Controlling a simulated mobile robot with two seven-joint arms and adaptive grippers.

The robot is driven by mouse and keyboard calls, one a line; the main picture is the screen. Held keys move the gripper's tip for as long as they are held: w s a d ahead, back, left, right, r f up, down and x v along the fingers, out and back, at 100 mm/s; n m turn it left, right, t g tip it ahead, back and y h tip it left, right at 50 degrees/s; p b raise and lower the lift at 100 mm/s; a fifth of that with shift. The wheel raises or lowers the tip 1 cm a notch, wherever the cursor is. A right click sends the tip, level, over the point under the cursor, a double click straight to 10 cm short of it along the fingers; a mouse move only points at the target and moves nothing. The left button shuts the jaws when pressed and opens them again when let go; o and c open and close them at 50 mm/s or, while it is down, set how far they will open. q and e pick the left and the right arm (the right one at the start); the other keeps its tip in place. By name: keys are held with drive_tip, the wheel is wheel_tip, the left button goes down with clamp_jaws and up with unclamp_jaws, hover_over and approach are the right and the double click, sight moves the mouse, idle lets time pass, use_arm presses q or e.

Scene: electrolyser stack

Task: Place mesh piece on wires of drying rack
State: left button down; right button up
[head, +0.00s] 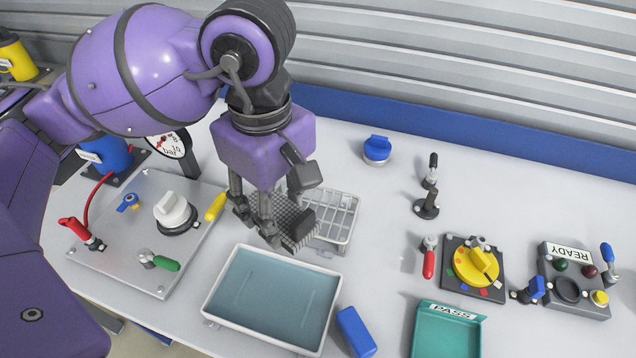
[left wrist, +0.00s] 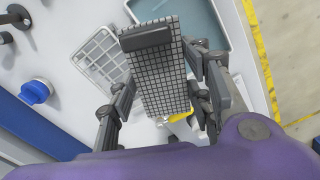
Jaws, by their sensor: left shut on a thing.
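The mesh piece (left wrist: 160,85) is a grey gridded rectangle with a dark bar across one end. My left gripper (left wrist: 158,98) is shut on it, with fingers along its two long sides in the left wrist view. In the head view the mesh piece (head: 292,224) shows partly behind the fingers of my left gripper (head: 268,225). The drying rack (head: 340,214) is a white wire rack; it also shows in the left wrist view (left wrist: 97,58). The mesh piece overlaps the rack's left part in the head view; I cannot tell whether they touch. My right gripper is not in view.
A white-rimmed tray of blue-grey liquid (head: 226,317) stands in front of the rack. A blue block (head: 355,331) lies beside it. A metal panel with valves (head: 120,245) is at left. A teal PASS tray (head: 447,311) and a yellow-knob box (head: 474,266) stand at right.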

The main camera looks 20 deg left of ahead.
use_arm(q)
drive_tip(key=w+f, duration=0.2)
drive_tip(key=w, duration=0.2)
drive_tip(key=w+f, duration=0.6)
drive_tip(key=w, duration=0.1)
drive_tip(key=shift+w+f, duration=0.2)
drive_tip(key=shift+w, duration=0.15)
drive_tip(key=shift+w+f, duration=0.35)
drive_tip(key=shift+f, duration=0.1)
drive_tip(key=shift+w+f, duration=0.1)
drive_tip(key=shift+f, duration=1.55)
drive_tip(key=shift+f, duration=0.15)
drive_tip(key=c, duration=0.9)
unclamp_jaws()
